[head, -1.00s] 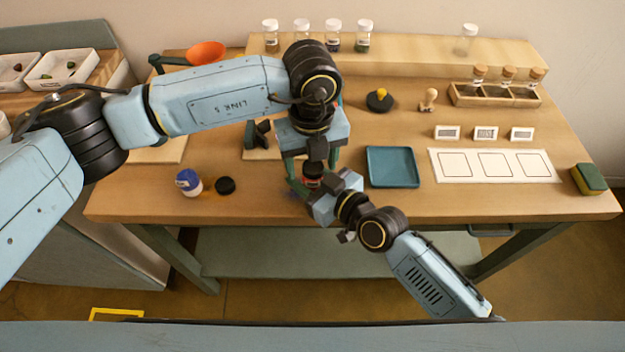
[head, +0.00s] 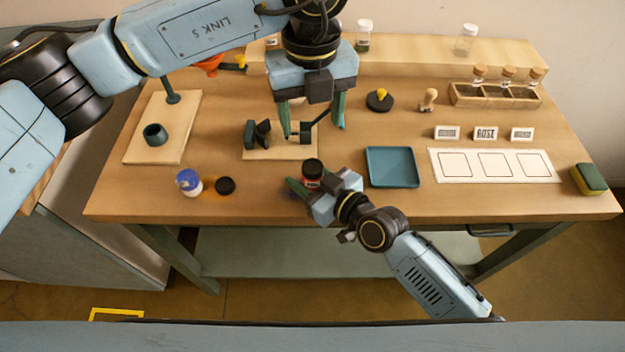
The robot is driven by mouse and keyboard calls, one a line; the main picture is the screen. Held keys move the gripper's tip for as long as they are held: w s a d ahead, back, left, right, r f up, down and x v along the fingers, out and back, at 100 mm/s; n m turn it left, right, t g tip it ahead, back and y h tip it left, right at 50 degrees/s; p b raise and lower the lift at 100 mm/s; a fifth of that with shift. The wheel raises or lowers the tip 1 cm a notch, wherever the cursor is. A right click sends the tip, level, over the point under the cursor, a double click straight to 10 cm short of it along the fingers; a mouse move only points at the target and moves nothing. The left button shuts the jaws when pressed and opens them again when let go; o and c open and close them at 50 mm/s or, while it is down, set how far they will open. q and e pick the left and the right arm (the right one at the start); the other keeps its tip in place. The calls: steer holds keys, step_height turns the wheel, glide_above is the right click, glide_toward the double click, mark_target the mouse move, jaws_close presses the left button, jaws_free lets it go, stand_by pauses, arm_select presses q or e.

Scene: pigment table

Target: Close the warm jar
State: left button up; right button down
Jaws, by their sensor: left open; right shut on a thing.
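A small jar with a red label (head: 312,182) stands near the front middle of the table, with a black lid (head: 313,166) on its top. My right gripper (head: 308,188) is shut on this jar from the front. My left gripper (head: 311,122) is open and empty, raised above and behind the jar, fingers pointing down. A second jar, white with blue (head: 188,182), stands at the front left. A loose black lid (head: 225,186) lies on the table beside it, near an orange patch.
A teal tray (head: 392,167) lies right of the jar. A wooden board with a dark fixture (head: 256,154) is behind it, partly below my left gripper. A stand board (head: 150,150) is at left, a sponge (head: 590,179) at far right. The front edge is close.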

steer(key=c, duration=0.7)
jaws_free()
steer(key=p+v, duration=0.1)
steer(key=v, duration=1.2)
steer(key=shift+s+d+r, duration=0.1)
steer(key=shift+s+r, duration=0.05)
